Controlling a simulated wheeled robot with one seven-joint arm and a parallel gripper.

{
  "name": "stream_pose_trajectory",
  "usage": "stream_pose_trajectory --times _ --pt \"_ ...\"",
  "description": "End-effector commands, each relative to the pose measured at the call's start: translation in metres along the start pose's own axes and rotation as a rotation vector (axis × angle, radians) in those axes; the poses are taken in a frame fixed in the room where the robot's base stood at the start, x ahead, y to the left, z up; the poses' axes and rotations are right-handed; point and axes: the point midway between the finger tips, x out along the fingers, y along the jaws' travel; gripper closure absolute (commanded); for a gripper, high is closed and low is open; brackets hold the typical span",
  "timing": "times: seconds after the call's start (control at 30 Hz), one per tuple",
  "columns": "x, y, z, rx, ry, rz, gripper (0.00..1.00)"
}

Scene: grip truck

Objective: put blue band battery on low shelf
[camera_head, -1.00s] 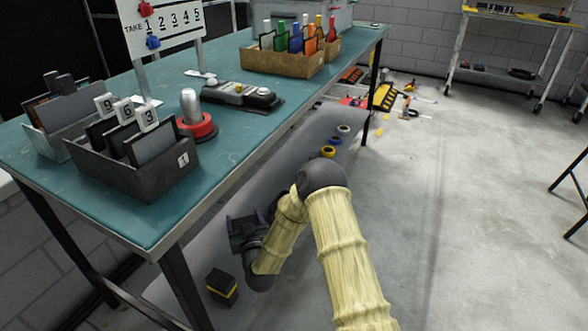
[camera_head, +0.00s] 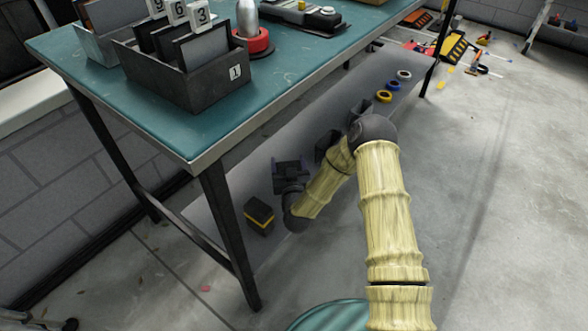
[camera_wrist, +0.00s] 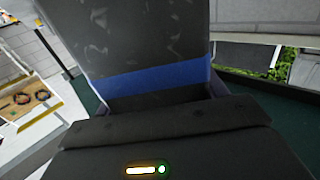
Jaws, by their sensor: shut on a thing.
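A dark battery with a blue band (camera_wrist: 155,80) fills the upper middle of the wrist view, between the jaws of my gripper (camera_wrist: 165,108). My gripper is shut on it. In the head view my gripper (camera_head: 290,172) is under the table's front edge, over the low grey shelf (camera_head: 232,180). The blue band cannot be made out in the head view. Whether the battery touches the shelf cannot be told. A dark battery with a yellow band (camera_head: 259,215) stands on the shelf, nearer the camera than my gripper and apart from it.
The teal tabletop (camera_head: 190,125) is above the shelf, with a black table leg (camera_head: 228,235) at the near end. Dark blocks (camera_head: 327,146) stand farther along the shelf, partly behind my arm. Tape rolls (camera_head: 384,96) lie at its far end.

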Motion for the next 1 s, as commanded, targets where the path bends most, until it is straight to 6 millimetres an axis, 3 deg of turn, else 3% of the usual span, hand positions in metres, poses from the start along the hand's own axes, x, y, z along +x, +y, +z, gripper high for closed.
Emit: stream_pose_trajectory --times 0.37,0.63,1.0 --pt "0.001 0.001 0.005 0.001 0.004 0.002 0.91" --pt "0.001 0.001 0.040 0.002 0.004 0.003 0.91" --pt "0.001 0.001 0.042 0.001 0.004 0.002 0.91"
